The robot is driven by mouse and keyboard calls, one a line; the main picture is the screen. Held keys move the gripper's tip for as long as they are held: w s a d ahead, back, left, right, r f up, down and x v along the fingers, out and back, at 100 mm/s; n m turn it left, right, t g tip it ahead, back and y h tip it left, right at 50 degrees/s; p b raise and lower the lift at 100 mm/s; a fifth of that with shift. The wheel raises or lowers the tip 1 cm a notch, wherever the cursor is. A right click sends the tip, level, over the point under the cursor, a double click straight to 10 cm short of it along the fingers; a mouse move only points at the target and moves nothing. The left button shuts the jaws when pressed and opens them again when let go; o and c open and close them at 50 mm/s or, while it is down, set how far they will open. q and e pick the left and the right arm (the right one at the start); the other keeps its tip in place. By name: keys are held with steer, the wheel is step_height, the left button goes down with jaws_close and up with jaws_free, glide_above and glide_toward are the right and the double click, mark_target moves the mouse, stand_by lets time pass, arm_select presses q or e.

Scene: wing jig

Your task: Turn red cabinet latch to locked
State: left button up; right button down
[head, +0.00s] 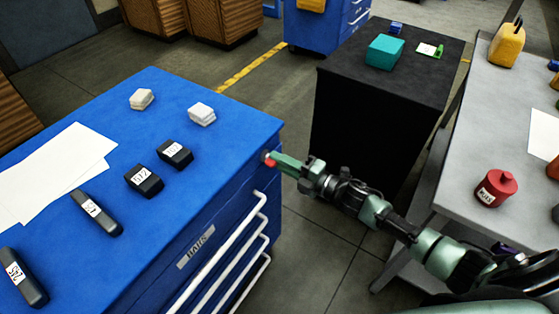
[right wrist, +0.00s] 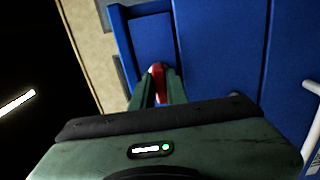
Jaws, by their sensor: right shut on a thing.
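The red cabinet latch (head: 269,158) is on the upper right end of the blue cabinet (head: 222,240), just below the top edge. My right gripper (head: 275,159) reaches it from the right and is shut on it. In the right wrist view, the red latch (right wrist: 157,70) shows between the two green fingers (right wrist: 157,82), against the blue cabinet face. Most of the latch is hidden by the fingers, so I cannot tell which way it is turned. My left gripper is not in view.
The blue cabinet top holds white papers (head: 55,170), several black labelled blocks and two pale blocks. White drawer handles (head: 235,240) stick out below the latch. A black cabinet (head: 375,110) and a grey table (head: 505,140) with a red canister (head: 495,188) stand right.

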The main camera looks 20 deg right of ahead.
steer(key=shift+r, duration=0.1)
steer(key=c, duration=1.4)
jaws_free()
steer(key=v, duration=0.7)
steer(key=shift+s+d+b, duration=0.25)
steer(key=shift+b, duration=0.2)
steer(key=shift+f, duration=0.2)
